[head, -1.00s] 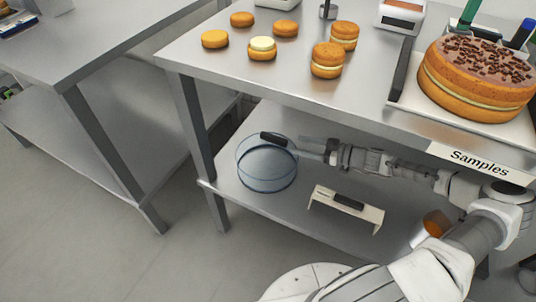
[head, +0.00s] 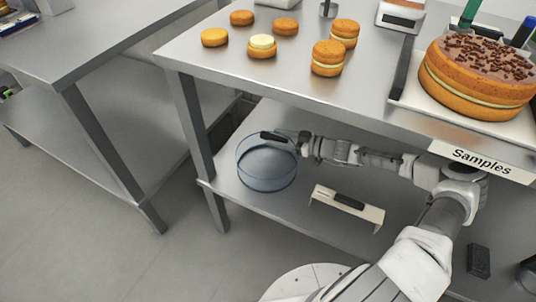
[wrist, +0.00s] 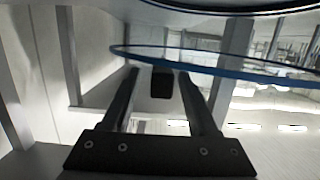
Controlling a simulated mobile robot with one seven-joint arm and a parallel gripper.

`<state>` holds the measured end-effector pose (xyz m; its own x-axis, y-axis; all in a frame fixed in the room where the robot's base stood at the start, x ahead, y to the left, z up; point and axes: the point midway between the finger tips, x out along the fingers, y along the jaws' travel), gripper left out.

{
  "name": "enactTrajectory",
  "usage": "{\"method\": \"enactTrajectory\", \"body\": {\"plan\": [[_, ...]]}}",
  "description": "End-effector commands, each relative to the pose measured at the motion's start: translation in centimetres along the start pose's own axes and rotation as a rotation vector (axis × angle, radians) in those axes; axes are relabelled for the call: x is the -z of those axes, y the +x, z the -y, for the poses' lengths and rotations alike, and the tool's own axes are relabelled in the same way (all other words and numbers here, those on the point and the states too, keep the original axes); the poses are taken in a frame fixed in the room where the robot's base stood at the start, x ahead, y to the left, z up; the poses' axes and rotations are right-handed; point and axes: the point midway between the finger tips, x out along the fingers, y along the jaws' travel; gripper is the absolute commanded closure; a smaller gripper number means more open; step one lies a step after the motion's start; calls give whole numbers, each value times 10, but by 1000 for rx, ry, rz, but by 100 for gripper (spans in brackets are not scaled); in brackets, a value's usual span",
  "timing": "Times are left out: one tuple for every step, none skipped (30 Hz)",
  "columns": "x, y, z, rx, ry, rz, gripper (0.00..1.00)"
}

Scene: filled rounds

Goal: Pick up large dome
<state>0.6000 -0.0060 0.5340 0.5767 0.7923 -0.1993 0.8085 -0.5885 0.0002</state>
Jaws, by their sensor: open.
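The large dome (head: 266,168) is a clear, bluish round cover standing on the lower shelf near the table's left front leg. A dark handle (head: 273,137) shows at its top. My gripper (head: 292,140) reaches in from the right under the tabletop, at the height of the dome's top. In the wrist view my gripper (wrist: 159,72) is open, with a dark block, seemingly the handle (wrist: 162,84), between its two fingers. The dome's blue rim (wrist: 220,70) crosses that view. Whether the fingers touch the handle cannot be told.
A beige stand (head: 372,214) with a dark bar sits on the shelf right of the dome. The tabletop (head: 240,67) is close above my arm and holds several small round cakes and a large cake (head: 475,80). A table leg (head: 193,120) stands left of the dome.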

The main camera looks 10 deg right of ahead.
Motion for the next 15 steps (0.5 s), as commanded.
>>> {"method": "enactTrajectory", "body": {"plan": [[0,0,0,0,0,0,40],[0,0,0,0,0,0,44],[0,0,0,0,0,0,51],[0,0,0,0,0,0,56],[0,0,0,0,0,0,62],[0,0,0,0,0,0,69],[0,0,0,0,0,0,74],[0,0,0,0,0,0,80],[0,0,0,1,0,0,87],[0,0,0,1,0,0,92],[0,0,0,0,0,0,98],[0,0,0,1,0,0,100],[0,0,0,0,0,0,100],[0,0,0,1,0,0,100],[0,0,0,1,0,0,100]]}}
